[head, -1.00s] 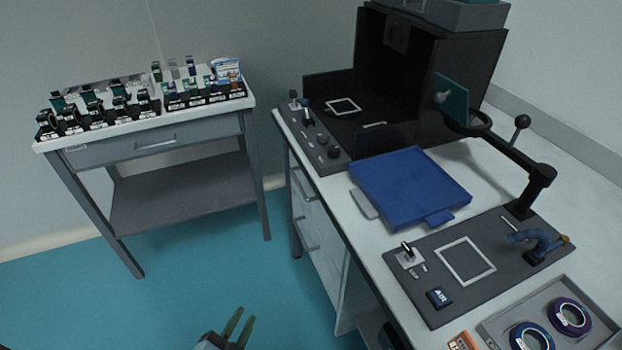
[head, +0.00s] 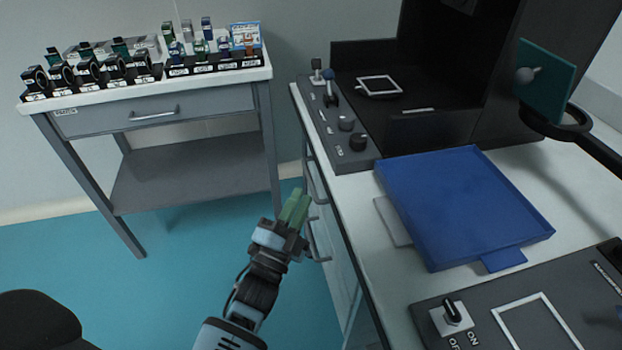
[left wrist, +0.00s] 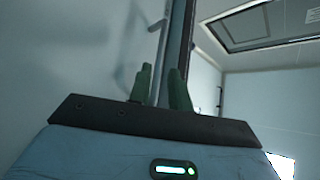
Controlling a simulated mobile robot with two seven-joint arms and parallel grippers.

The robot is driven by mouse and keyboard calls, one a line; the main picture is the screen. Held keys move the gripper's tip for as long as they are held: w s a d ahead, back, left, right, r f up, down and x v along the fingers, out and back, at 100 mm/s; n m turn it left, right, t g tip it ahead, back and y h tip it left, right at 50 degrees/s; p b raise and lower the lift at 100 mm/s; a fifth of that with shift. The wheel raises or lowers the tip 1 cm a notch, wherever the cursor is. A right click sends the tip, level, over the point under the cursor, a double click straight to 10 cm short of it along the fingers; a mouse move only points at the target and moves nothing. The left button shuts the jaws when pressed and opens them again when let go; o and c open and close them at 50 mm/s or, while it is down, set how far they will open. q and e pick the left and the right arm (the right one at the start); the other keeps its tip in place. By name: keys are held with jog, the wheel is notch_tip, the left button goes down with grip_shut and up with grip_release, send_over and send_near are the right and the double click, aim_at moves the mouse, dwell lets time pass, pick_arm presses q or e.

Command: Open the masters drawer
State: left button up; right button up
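The grey side table (head: 195,178) at the left has one drawer (head: 190,112) with a bar handle (head: 153,114) and a small label too small to read. The white bench at the right has a drawer front (head: 313,172) with bar handles, the lower one (head: 318,243) showing clearly. Both drawer fronts look shut. My left gripper (head: 297,203) is beside the bench's upper drawer handle, fingers pointing up. In the left wrist view its green fingers (left wrist: 160,90) are apart, with a pale bar showing between or behind them. Contact cannot be told. My right gripper is not in view.
The bench edge (head: 345,230) runs close to the right of my left arm. A blue tray (head: 460,205) and a dark control panel (head: 345,140) are on the bench. Mounts and small bottles (head: 200,50) crowd the side table top. Teal floor (head: 180,250) is clear between the tables.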

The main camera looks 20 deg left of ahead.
aim_at(310, 178)
pick_arm(q)
jog(key=x, duration=0.6)
jog(key=shift+f, duration=0.1)
grip_shut()
